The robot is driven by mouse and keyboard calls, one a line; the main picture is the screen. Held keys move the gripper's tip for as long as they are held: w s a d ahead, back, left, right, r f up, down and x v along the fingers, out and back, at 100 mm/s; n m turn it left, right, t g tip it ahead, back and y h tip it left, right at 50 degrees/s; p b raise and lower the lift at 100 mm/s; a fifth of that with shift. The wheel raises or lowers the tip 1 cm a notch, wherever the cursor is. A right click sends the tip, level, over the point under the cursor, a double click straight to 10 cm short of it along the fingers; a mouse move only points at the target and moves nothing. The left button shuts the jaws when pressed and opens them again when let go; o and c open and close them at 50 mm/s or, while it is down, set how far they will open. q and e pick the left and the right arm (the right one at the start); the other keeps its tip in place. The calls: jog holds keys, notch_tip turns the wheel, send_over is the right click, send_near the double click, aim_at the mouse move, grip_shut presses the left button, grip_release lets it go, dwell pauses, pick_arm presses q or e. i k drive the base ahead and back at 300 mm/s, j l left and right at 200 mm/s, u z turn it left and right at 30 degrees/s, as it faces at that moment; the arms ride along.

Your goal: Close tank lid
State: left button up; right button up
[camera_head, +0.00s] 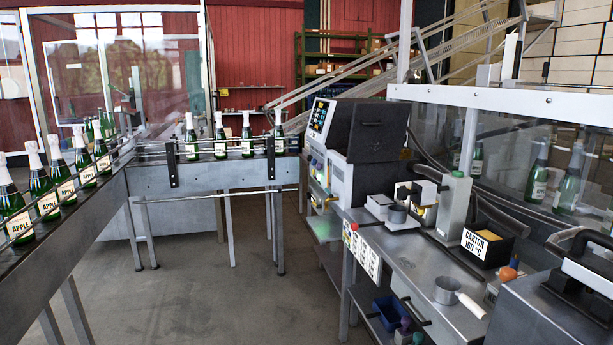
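A grey metal box-shaped unit (545,310) stands at the lower right, cut off by the picture edge. On its top is a dark recessed area with a pale lid-like part (590,272) and a black curved handle (583,240). I cannot tell for sure whether this part is the tank lid, or how far open it stands. Neither of my grippers shows in the head view.
A control machine (365,145) stands behind. Bottles line the conveyor (90,215). The floor (200,305) between is clear.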

aim_at(377, 132)
jog(key=i+z, duration=0.3)
jog(key=i, duration=0.2)
jog(key=i+j+z, duration=0.3)
jog(key=i, duration=0.2)
jog(key=i+z, duration=0.15)
jog(key=z, duration=0.3)
jog(key=i+j+z, duration=0.15)
jog(key=z, duration=0.25)
